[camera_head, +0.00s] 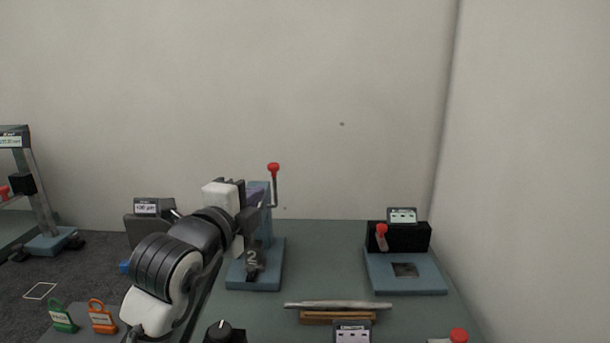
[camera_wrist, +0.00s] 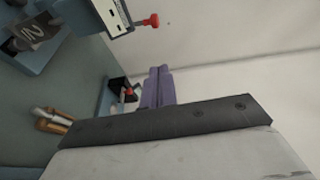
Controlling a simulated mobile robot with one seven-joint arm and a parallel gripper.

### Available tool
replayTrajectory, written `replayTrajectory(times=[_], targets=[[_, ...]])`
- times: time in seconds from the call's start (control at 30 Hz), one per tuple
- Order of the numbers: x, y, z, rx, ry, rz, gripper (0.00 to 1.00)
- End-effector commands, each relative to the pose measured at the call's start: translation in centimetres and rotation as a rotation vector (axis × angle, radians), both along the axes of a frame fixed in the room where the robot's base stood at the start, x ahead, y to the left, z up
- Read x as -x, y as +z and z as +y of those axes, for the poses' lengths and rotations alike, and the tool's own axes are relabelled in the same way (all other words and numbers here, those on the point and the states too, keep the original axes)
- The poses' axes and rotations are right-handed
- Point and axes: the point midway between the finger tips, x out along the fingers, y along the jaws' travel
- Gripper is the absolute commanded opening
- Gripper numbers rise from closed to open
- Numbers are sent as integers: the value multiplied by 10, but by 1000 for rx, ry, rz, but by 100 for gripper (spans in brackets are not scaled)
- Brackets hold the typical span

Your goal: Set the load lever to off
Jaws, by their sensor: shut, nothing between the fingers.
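A blue-based device (camera_head: 262,275) with a dark part marked 2 stands on the bench, with a red-knobbed lever (camera_head: 273,180) pointing up at its upper right. In the wrist view a red knob (camera_wrist: 152,20) sticks out from a white-panelled box at the top. A second red-handled lever (camera_head: 381,236) is on the black-backed device (camera_head: 408,272) at right. I cannot tell by label which is the load lever. My gripper (camera_head: 257,188) is at the first device's upper part, left of its lever; its purple fingers (camera_wrist: 157,88) are shut and empty, apart from the knob in the wrist view.
A metal rod (camera_head: 335,305) lies on a wooden rest at the bench front. A black dial (camera_head: 224,332), a small display (camera_head: 352,332) and a red button (camera_head: 459,335) are near. Green and orange tags (camera_head: 102,317) are at left. Walls stand behind and right.

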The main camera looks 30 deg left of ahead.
Motion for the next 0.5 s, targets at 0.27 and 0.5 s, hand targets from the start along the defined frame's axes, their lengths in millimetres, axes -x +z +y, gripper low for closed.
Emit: replayTrajectory(times=[0.27,0.5], targets=[[1,-2,1,-24,2,-11,0],[-44,0,10,-23,0,-9,0]])
